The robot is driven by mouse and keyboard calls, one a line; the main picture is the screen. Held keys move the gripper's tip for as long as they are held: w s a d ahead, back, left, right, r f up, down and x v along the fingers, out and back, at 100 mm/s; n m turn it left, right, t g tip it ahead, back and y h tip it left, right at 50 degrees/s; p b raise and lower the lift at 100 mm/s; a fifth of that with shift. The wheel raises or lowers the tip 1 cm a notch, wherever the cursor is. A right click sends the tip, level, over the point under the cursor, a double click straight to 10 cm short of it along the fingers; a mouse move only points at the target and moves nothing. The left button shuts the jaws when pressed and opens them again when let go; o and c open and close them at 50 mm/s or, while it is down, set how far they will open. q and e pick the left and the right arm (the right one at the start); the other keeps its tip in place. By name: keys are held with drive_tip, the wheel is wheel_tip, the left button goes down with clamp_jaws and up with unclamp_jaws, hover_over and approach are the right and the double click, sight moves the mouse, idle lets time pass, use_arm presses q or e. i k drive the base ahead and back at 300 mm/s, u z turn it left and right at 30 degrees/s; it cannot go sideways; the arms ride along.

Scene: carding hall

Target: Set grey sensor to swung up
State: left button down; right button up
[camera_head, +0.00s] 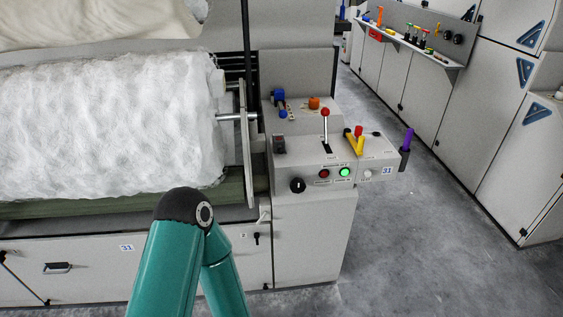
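I cannot pick out the grey sensor for certain. A small pale grey fitting (264,216) juts from the front of the machine at the cabinet's left edge, under the roll's end. It appears slanted, but it is too small to tell what it is or which way it is swung. A small black fitting sits just below it. One of my teal arms rises from the bottom of the view, its dark elbow left of this fitting and in front of the machine. Neither gripper is in view.
A control cabinet (315,240) carries a red-knobbed lever (325,112), yellow lever (354,143), black knob (298,185), red lamp (324,174) and lit green lamp (345,172). A purple handle (407,140) sticks out right. A white fibre roll (110,125) lies left. Floor at right is clear.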

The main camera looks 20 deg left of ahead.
sight(279, 140)
drive_tip(key=u, duration=0.1)
drive_tip(key=i, duration=0.95)
drive_tip(key=z, duration=0.1)
